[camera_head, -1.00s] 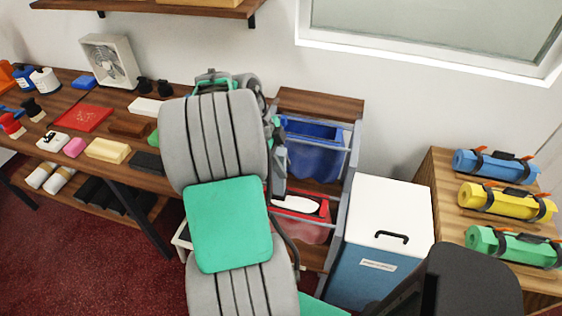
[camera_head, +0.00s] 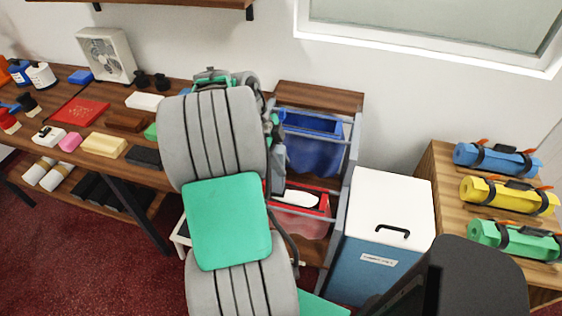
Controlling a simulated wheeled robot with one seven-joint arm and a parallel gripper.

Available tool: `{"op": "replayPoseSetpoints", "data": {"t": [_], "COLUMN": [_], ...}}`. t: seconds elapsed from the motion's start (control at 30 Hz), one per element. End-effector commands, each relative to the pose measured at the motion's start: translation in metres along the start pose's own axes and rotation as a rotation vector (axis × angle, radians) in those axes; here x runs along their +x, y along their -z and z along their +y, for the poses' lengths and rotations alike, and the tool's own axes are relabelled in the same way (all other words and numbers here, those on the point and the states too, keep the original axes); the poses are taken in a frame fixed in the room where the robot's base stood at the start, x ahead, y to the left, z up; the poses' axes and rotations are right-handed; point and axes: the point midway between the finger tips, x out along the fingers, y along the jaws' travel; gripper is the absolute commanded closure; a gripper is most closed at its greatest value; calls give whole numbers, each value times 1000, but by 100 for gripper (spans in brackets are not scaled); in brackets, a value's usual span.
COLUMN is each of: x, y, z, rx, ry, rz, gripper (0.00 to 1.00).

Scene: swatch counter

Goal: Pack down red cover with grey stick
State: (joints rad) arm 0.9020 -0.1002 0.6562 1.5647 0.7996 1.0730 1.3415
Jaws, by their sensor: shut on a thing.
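A red, partly see-through cover (camera_head: 300,223) hangs in the lower bay of the rack, below a blue one. A white rounded shape (camera_head: 297,197) with a dark spot shows within its red top edge. My gripper (camera_head: 279,165) is mostly hidden behind my own arm; only grey parts of it show at the rack's left side, above the red cover. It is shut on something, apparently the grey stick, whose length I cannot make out. I cannot tell whether the stick touches the red cover.
The blue bin (camera_head: 315,150) sits above in the same rack (camera_head: 347,190). A white-lidded box (camera_head: 390,205) stands close on the right. A wooden stand with blue, yellow and green rolls (camera_head: 508,196) is farther right. A crowded table (camera_head: 75,90) lies left.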

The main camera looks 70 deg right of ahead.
Motion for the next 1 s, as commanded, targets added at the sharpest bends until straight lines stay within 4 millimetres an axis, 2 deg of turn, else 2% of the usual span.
{"op": "replayPoseSetpoints", "data": {"t": [1.0], "x": [45], "y": [-19], "z": [0], "rx": [0], "ry": [0], "rz": [0], "gripper": [100]}}
